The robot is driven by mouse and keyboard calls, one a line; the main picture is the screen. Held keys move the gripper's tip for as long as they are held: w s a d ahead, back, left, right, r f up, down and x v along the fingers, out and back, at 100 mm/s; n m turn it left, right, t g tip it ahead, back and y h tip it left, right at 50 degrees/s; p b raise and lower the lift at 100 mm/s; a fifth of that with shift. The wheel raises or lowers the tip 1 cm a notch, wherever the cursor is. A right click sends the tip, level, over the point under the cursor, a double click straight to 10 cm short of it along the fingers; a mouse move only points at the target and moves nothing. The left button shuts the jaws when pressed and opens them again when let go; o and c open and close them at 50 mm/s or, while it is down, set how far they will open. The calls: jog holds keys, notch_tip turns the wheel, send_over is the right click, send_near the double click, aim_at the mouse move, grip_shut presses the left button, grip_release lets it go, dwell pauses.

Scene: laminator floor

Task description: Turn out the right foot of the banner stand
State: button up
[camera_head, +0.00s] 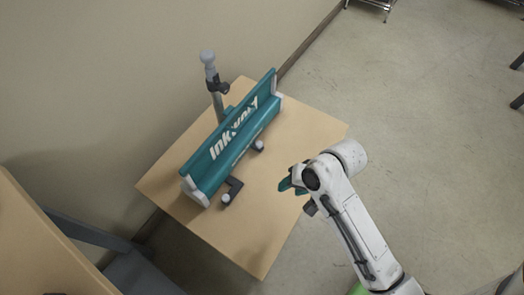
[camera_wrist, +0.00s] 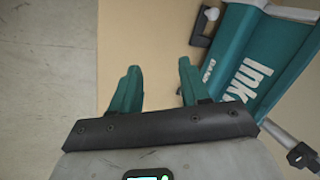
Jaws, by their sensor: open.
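The teal banner stand (camera_head: 232,148) with white lettering lies lengthwise on a wooden table. Its left foot (camera_head: 231,192), dark with a pale knob, sticks out from the front. The right foot (camera_head: 258,146) shows as a short dark piece with a grey knob close against the front side. My gripper (camera_head: 292,181) is open and empty, to the right of the stand and apart from it. In the wrist view its teal fingers (camera_wrist: 158,88) are spread over bare tabletop. The stand (camera_wrist: 262,65) is to their right there, with the left foot (camera_wrist: 201,30) at the top.
The table (camera_head: 262,240) is bare in front of the stand. A grey-topped pole (camera_head: 209,65) rises behind it, near the wall. Another wooden surface (camera_head: 30,250) is at the lower left. Open floor (camera_head: 440,130) lies to the right.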

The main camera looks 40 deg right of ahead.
jog(key=shift+o, duration=0.5)
jog(key=w+d+f+m+t+y+b, duration=0.1)
jog(key=w+d+f+m+t+b, duration=0.1)
jog(key=w+f+m+b, duration=0.2)
notch_tip(320, 180, down, 2)
jog(key=m, duration=0.2)
jog(key=shift+w+d+f+m, duration=0.15)
jog(key=shift+w+d+m, duration=0.1)
jog(key=shift+m, duration=0.15)
jog(key=m+t+b, duration=0.7)
jog(key=m+b, duration=0.3)
jog(key=m, duration=0.6)
send_near(262, 145)
jog(key=shift+s+a+r+h, duration=0.15)
jog(key=shift+s, duration=0.35)
jog(key=shift+s+a+r+h, duration=0.15)
jog(key=shift+s+r, duration=0.05)
jog(key=shift+s, duration=0.35)
jog(key=shift+w+d, duration=0.1)
jog(key=shift+d, duration=0.1)
jog(key=shift+m, duration=0.3)
jog(key=b+x, duration=0.3)
jog(key=x, duration=0.6)
jog(key=shift+w+d, duration=0.1)
jog(key=shift+w, duration=0.1)
jog(key=shift+w+f+b, duration=0.2)
jog(key=shift+w+b, duration=0.2)
jog(key=shift+w, duration=0.2)
jog(key=shift+c, duration=0.2)
grip_shut()
